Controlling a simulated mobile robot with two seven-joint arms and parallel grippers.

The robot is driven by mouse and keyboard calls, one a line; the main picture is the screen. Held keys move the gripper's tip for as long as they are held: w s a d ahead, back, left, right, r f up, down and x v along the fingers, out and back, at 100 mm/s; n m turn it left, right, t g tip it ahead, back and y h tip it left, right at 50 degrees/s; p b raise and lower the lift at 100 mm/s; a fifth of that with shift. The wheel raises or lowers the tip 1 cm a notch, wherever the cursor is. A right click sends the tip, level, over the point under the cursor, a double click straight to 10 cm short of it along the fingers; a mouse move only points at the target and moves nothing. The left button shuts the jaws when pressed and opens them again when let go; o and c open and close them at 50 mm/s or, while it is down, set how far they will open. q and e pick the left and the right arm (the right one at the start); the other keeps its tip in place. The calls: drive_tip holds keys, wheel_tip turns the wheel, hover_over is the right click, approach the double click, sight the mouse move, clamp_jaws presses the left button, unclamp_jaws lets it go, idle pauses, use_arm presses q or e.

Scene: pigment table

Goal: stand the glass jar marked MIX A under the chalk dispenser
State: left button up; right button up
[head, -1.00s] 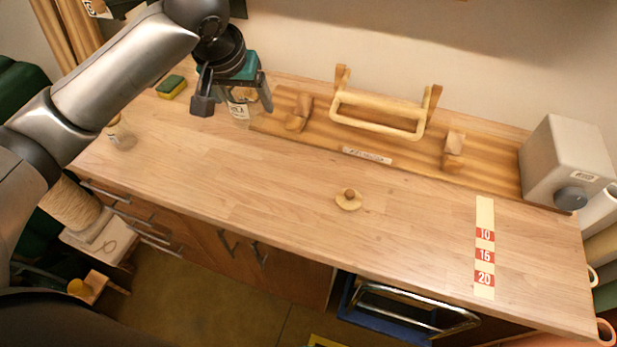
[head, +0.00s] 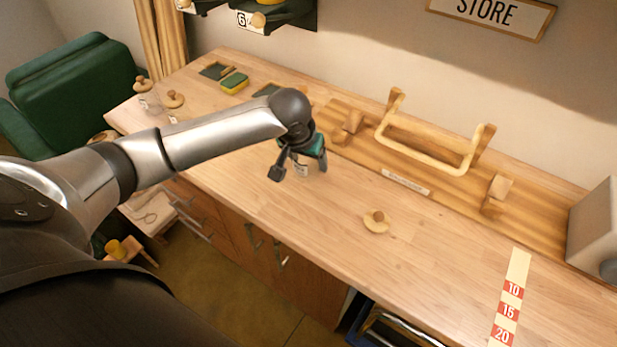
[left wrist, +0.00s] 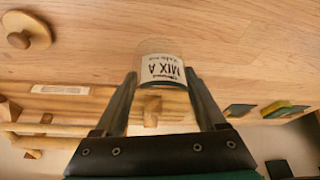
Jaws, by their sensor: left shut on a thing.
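My left gripper (head: 296,172) is shut on the glass jar marked MIX A (left wrist: 162,67). In the left wrist view the jar sits between the two fingers, with its label appearing upside down. In the head view a small part of the jar (head: 301,168) shows below the gripper, in front of the left end of the wooden board; the wrist hides most of it. I cannot tell whether its base touches the table. No dispenser is readable as the chalk one; dark wall fittings (head: 283,18), one with a "6" label, are cut off at the top. My right gripper is out of view.
A wooden lid (head: 375,222) lies on the open tabletop, left of a red-and-white number strip (head: 509,311). The wooden board (head: 452,200) with a raised handle (head: 425,148) runs along the back. A grey box (head: 596,230) stands right. A sponge (head: 234,82) lies back left.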

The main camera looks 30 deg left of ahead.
sight(308, 186)
use_arm(q)
drive_tip(key=shift+f+b, duration=0.45)
drive_tip(key=shift+f, duration=2.15)
drive_tip(key=shift+f, duration=0.15)
drive_tip(key=o, duration=1.6)
drive_tip(key=shift+c, duration=0.2)
